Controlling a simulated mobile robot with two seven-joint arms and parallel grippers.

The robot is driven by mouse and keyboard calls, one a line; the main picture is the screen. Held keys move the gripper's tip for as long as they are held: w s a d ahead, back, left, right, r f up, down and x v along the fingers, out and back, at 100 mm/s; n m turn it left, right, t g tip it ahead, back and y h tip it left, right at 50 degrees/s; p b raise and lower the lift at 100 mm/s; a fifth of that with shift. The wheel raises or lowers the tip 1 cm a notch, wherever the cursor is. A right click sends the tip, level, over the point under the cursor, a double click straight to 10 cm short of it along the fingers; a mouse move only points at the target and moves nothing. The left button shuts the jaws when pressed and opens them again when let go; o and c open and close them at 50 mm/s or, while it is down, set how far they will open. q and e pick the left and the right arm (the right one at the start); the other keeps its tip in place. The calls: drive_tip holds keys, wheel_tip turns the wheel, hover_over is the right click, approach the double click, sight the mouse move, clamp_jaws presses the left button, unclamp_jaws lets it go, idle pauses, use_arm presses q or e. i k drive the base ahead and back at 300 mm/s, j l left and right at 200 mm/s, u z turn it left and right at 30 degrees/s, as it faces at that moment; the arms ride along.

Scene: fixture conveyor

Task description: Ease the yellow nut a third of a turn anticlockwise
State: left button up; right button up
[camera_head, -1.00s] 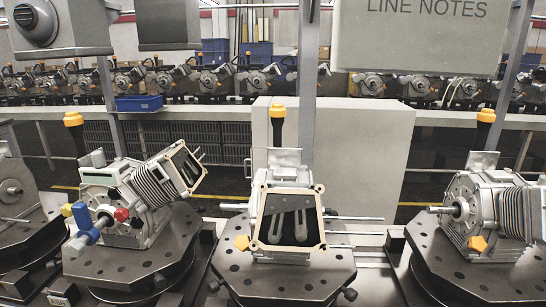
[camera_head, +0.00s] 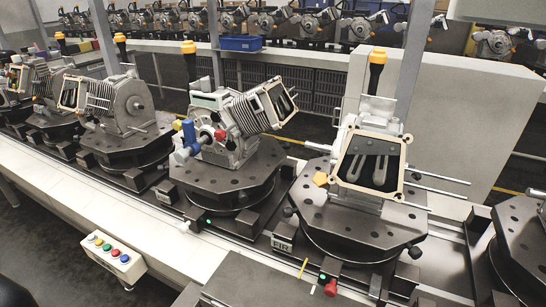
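Two yellow parts could be the nut, and I cannot tell which is meant. A yellow six-sided piece (camera_head: 320,179) sits at the left lower corner of the open-faced engine (camera_head: 345,180) on the right fixture. A small yellow part (camera_head: 177,124) sits beside a blue part (camera_head: 189,133) at the front of the finned engine (camera_head: 248,112) on the middle fixture. A red knob (camera_head: 220,135) is on the same front. Neither of my grippers is in view.
Dark round fixture plates (camera_head: 365,232) stand in a row along the conveyor. Black posts with yellow caps (camera_head: 378,56) rise behind the engines. A box with coloured buttons (camera_head: 117,253) is at the front left. A pale cabinet (camera_head: 440,110) stands behind.

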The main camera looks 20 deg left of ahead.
sight(176, 125)
drive_tip(key=k+l+u, duration=0.75)
drive_tip(key=k, duration=0.2)
drive_tip(key=i+j, duration=0.2)
drive_tip(key=j, duration=0.15)
drive_tip(key=i+j+z, duration=0.15)
drive_tip(key=j, duration=0.2)
drive_tip(key=i+j, duration=0.25)
drive_tip(key=i+j+z, duration=0.15)
drive_tip(key=j, duration=0.3)
drive_tip(key=i+j, duration=0.15)
drive_tip(key=j, duration=0.25)
